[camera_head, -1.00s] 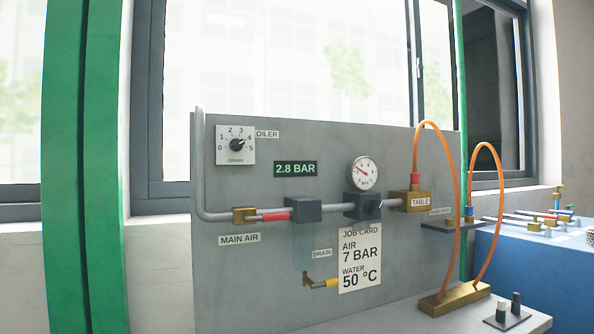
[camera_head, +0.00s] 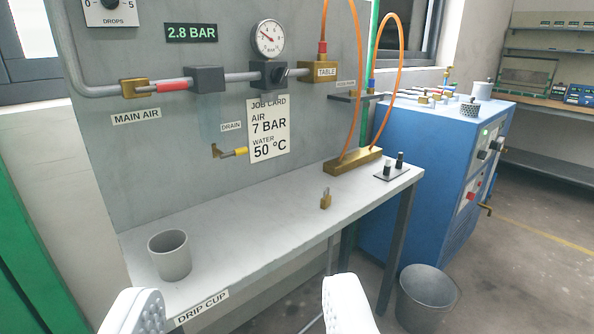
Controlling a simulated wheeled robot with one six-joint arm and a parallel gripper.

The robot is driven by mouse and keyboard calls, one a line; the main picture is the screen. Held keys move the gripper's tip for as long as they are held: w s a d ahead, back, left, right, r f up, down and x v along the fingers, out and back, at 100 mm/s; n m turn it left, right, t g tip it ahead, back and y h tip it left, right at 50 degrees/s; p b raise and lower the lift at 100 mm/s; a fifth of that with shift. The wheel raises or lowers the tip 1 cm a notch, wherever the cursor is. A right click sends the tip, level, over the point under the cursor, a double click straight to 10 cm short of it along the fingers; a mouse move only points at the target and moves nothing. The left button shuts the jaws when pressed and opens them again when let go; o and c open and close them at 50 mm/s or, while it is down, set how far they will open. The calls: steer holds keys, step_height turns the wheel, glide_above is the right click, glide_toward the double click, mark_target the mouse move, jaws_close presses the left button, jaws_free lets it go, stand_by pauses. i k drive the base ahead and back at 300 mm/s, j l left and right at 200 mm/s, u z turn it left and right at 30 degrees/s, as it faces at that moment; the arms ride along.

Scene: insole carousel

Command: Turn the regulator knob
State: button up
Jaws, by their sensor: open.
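The regulator (camera_head: 270,75) is a dark block on the grey pipe of the panel, below a round gauge (camera_head: 267,39). Its dark knob (camera_head: 281,74) faces outward on the block's right part. A green display (camera_head: 191,33) reads 2.8 BAR. The job card (camera_head: 268,130) reads AIR 7 BAR and WATER 50 °C. My gripper (camera_head: 240,312) shows as two white fingertips at the bottom edge, spread wide with nothing between them. It is low in the picture and well apart from the knob.
A grey bench (camera_head: 245,225) runs below the panel, with a drip cup (camera_head: 169,255), a padlock (camera_head: 326,199) and a brass manifold (camera_head: 354,163) on it. Orange hoses (camera_head: 394,55) loop at the right. A blue machine (camera_head: 425,180) and a bin (camera_head: 426,298) stand to the right.

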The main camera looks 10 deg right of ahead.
mark_target(278, 75)
steer(key=i+l, duration=0.1)
steer(key=l, duration=0.3)
steer(key=i+l, duration=0.15)
steer(key=l, duration=0.2)
steer(key=i+l, duration=0.1)
steer(key=l, duration=0.3)
steer(key=i+l, duration=0.1)
steer(key=l, duration=0.3)
